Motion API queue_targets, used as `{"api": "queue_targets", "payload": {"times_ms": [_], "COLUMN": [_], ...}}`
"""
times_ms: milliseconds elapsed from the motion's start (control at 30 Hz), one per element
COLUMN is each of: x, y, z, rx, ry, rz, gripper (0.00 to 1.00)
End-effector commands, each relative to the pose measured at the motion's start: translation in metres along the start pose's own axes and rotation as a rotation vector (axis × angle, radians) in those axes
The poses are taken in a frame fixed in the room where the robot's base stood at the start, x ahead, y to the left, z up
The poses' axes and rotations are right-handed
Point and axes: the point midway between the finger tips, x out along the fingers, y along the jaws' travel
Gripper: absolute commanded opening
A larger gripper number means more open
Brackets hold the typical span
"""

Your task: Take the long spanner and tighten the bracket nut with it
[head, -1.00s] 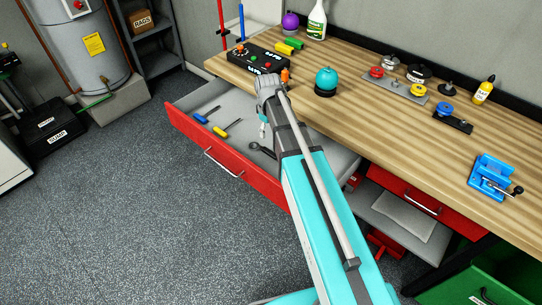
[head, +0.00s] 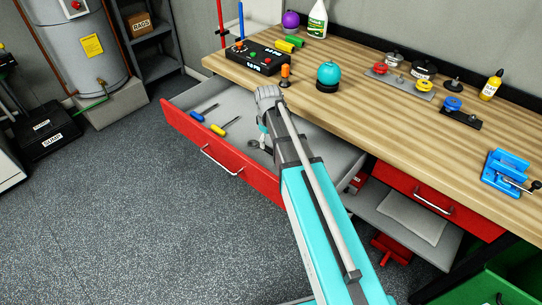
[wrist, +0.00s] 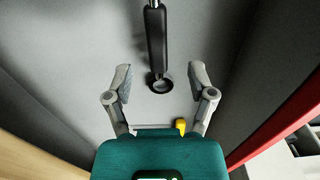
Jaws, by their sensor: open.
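The spanner (wrist: 155,38) lies in the open drawer (head: 190,132). In the wrist view it has a dark handle, a shiny shaft at the top edge and a dark ring end nearest me. My gripper (wrist: 161,74) is open, with one finger on each side of the spanner, apart from it. I cannot tell the height gap. In the head view my gripper (head: 263,128) hangs over the drawer, and the spanner's ring end (head: 253,143) shows beside it; my arm hides the rest. I cannot pick out the bracket nut.
A blue screwdriver (head: 197,116) and a yellow one (head: 218,129) lie left of the spanner. The workbench (head: 375,118) overhangs the drawer's back. A blue vice (head: 507,172) sits on its right. The floor (head: 150,220) in front is clear.

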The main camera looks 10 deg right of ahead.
Motion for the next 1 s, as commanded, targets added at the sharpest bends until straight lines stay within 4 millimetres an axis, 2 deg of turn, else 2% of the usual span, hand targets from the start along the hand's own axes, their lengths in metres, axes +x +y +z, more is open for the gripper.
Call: {"api": "queue_targets", "payload": {"times_ms": [567, 1000], "x": [0.005, 0.035], "y": [0.000, 0.003], "z": [0.000, -0.002], "rx": [-0.001, -0.001], "ry": [0.000, 0.000], "rz": [0.000, 0.000], "gripper": [0.71, 0.71]}}
